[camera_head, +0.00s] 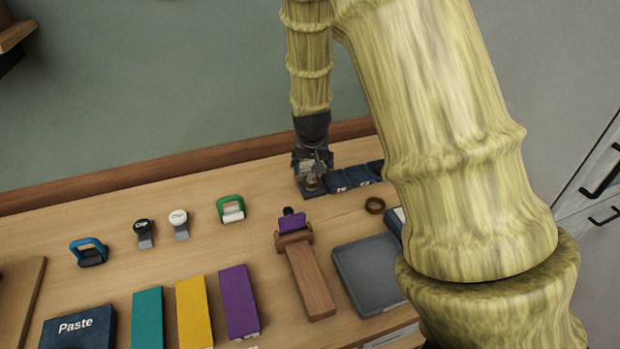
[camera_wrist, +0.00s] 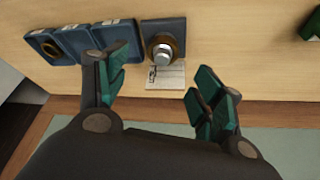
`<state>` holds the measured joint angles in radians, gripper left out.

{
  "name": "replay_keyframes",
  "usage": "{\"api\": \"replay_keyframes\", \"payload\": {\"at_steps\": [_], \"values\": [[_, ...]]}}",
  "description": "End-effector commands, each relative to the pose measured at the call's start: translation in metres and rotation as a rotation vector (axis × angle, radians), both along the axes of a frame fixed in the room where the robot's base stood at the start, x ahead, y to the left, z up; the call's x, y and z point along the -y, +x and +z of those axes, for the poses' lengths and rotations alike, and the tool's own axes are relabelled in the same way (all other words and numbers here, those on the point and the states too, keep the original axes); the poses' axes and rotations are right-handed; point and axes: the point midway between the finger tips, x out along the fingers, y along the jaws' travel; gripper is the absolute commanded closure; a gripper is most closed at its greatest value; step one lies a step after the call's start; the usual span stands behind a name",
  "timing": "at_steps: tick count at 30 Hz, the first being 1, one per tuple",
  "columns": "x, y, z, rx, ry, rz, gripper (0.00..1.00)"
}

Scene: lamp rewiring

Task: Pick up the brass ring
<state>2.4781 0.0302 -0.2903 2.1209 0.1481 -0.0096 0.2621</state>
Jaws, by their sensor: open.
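In the wrist view a brass-coloured ring (camera_wrist: 153,45) sits around a silver metal piece on a dark blue-grey pad (camera_wrist: 177,27). In the head view the brass-coloured piece (camera_head: 312,184) shows small, partly hidden under my gripper (camera_head: 311,174). My gripper (camera_wrist: 160,80) is open and empty, with its green-padded fingers spread. The ring lies just beyond the gap between them in the wrist view, and I cannot tell the height above it.
Dark blue trays (camera_head: 350,178) stand in a row right beside the pad. A wooden clamp-like tool (camera_head: 309,280) and a grey tray (camera_head: 368,272) lie nearer. A green-handled item (camera_head: 231,208) stands to the left. A raised wooden edge (camera_head: 180,163) runs along the back.

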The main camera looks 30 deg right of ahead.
Motion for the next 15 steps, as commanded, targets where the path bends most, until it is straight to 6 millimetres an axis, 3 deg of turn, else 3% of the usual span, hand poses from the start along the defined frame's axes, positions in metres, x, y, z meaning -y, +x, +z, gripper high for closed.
{"api": "replay_keyframes", "payload": {"at_steps": [6,15], "values": [[0.003,0.007,-0.018,-0.001,0.000,0.002,0.33],[0.005,0.011,-0.027,-0.001,-0.001,0.003,0.33]]}}
